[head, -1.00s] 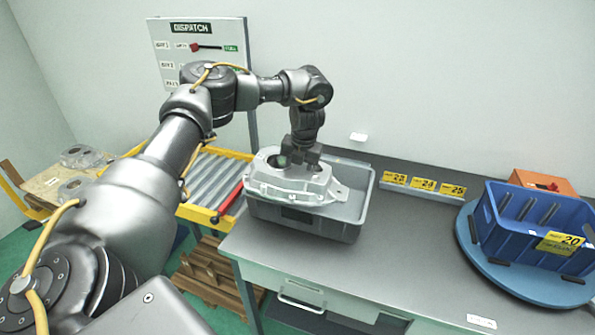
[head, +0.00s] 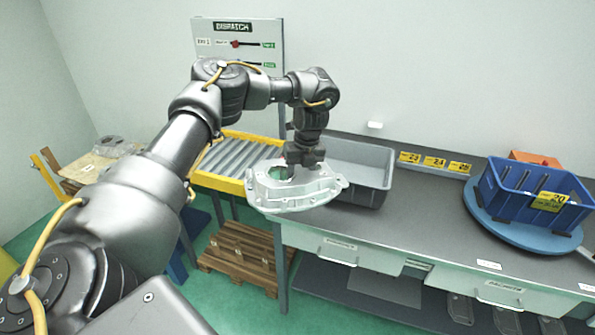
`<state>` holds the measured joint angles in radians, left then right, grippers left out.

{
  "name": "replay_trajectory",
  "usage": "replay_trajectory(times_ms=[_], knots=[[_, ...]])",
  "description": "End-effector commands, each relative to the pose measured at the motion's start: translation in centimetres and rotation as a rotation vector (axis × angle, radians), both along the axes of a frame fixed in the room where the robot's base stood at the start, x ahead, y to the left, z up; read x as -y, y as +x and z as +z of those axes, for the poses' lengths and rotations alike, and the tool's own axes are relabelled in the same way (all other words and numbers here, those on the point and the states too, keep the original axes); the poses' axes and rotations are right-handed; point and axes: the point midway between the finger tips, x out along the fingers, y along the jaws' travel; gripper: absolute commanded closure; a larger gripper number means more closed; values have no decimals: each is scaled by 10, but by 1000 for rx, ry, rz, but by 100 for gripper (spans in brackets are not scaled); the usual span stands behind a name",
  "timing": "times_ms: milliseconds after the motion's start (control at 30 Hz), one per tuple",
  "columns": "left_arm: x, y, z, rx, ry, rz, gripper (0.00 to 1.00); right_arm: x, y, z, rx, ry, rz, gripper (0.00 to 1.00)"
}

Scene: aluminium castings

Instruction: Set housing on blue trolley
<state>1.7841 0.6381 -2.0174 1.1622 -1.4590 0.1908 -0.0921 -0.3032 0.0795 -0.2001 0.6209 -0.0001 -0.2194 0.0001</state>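A pale grey cast aluminium housing (head: 295,190) hangs from my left gripper (head: 302,165), near the front left corner of the workbench. The fingers reach down at the housing's upper edge and appear shut on it; the fingertips are partly hidden. The housing is in front of a grey bin (head: 362,172) on the bench and overlaps it in the picture. No blue trolley can be made out for certain; a blue piece shows low beside the pallet, mostly hidden by my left arm. My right gripper is not in view.
A yellow-framed roller conveyor (head: 235,155) stands left of the bench, with a wooden pallet (head: 240,250) on the green floor below. A blue crate (head: 530,200) sits on a round blue turntable (head: 515,229) at the right. The bench (head: 420,215) middle is clear.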

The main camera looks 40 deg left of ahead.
Motion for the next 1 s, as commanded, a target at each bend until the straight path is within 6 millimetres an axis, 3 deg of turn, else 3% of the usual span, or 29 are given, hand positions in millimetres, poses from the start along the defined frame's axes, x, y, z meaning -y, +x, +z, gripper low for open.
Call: replay_trajectory(times_ms=[267,567,767,1000], knots=[[26,-6,-16,3,-10,391,100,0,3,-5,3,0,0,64],[72,-27,-53,-5,1,897,100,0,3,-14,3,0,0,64],[107,-51,-85,-12,21,1191,100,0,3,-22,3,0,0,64],[156,-94,-129,-18,33,1484,100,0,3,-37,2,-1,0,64]])
